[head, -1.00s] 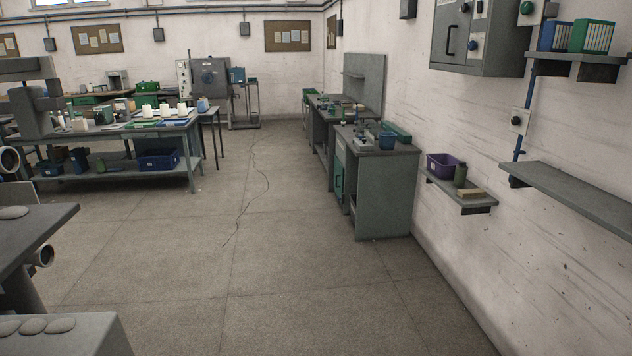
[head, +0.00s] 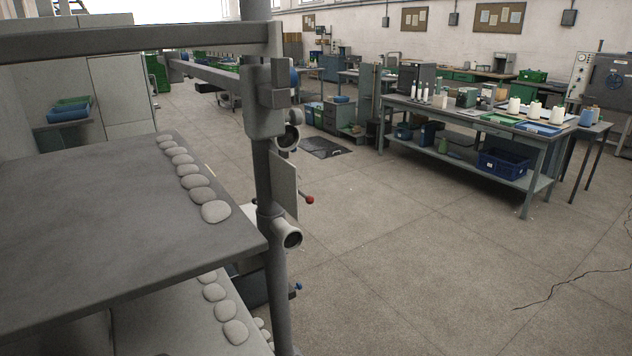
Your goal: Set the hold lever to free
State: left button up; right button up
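A short lever with a red ball knob (head: 309,200) sticks out to the right from behind a flat grey plate on the dark post of the near machine. Whether it is the hold lever I cannot tell, and no marking for free or hold is readable. A smaller blue knob (head: 298,287) shows lower on the same post. Neither of my grippers is in view.
The grey post (head: 270,180) and a large grey shelf top (head: 90,225) with several rounded grey pads fill the near left. A workbench (head: 470,115) with white cones and trays stands at the back right.

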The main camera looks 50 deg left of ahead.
aim_at(309, 199)
jog(key=i+u, duration=0.8)
jog(key=i+l+u, duration=0.1)
jog(key=u, duration=0.3)
jog(key=i+l, duration=0.05)
jog(key=i, duration=0.05)
